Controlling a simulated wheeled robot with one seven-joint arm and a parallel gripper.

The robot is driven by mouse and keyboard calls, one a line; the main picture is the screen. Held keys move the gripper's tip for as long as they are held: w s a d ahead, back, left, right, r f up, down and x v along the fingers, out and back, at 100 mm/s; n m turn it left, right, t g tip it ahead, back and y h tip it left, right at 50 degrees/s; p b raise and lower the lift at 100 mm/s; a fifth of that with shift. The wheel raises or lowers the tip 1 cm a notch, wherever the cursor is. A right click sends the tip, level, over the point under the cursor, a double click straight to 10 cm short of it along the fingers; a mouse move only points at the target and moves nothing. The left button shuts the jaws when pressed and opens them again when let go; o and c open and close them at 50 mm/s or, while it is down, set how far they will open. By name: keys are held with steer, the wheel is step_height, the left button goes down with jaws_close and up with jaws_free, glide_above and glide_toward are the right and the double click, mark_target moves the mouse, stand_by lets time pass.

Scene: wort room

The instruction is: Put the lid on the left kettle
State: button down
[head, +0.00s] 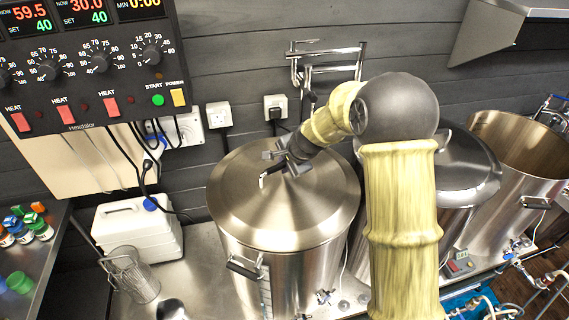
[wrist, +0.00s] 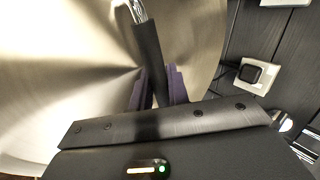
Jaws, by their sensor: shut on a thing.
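The brushed-steel lid (head: 250,205) covers the top of the left kettle (head: 295,272) in the head view and looks level. Whether its edge touches the rim all round I cannot tell. In the wrist view the lid (wrist: 60,70) fills the left and upper part. My gripper (head: 283,165) is above the middle of the lid, shut on its handle. In the wrist view the dark handle (wrist: 148,55) runs between the purple pads of my gripper (wrist: 159,88). The inside of the kettle is hidden.
A middle kettle with a lid (head: 465,175) stands to the right, partly behind my arm, then an open kettle (head: 520,145). A control panel (head: 90,65) hangs upper left. A white jug (head: 140,232) and wire basket (head: 133,275) stand left. A wall tap (head: 328,58) is behind.

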steer(key=shift+f, duration=0.3)
steer(key=c, duration=1.3)
jaws_free()
steer(key=shift+s+f, duration=0.1)
steer(key=shift+f, duration=0.05)
steer(key=b+v, duration=0.3)
steer(key=v, duration=1.4)
steer(key=shift+r, duration=0.35)
steer(key=s+d+f+n+g+h, duration=0.1)
steer(key=s+d+f+n, duration=0.2)
steer(key=s+d+f, duration=0.1)
steer(key=s+d+f+n+g+h, duration=0.1)
steer(key=s+d+f+n, duration=0.3)
steer(key=s, duration=0.5)
steer(key=s+d+f+n+g+h, duration=0.1)
steer(key=s+d+f+n+h, duration=0.1)
steer(key=s+f, duration=0.4)
steer(key=shift+s+d+f+n, duration=0.15)
steer(key=shift+d+f+n, duration=0.1)
steer(key=shift+d+n, duration=0.25)
steer(key=shift+s+d+f+n, duration=0.15)
steer(key=shift+d+f+n, duration=0.1)
steer(key=shift+d+n, duration=0.2)
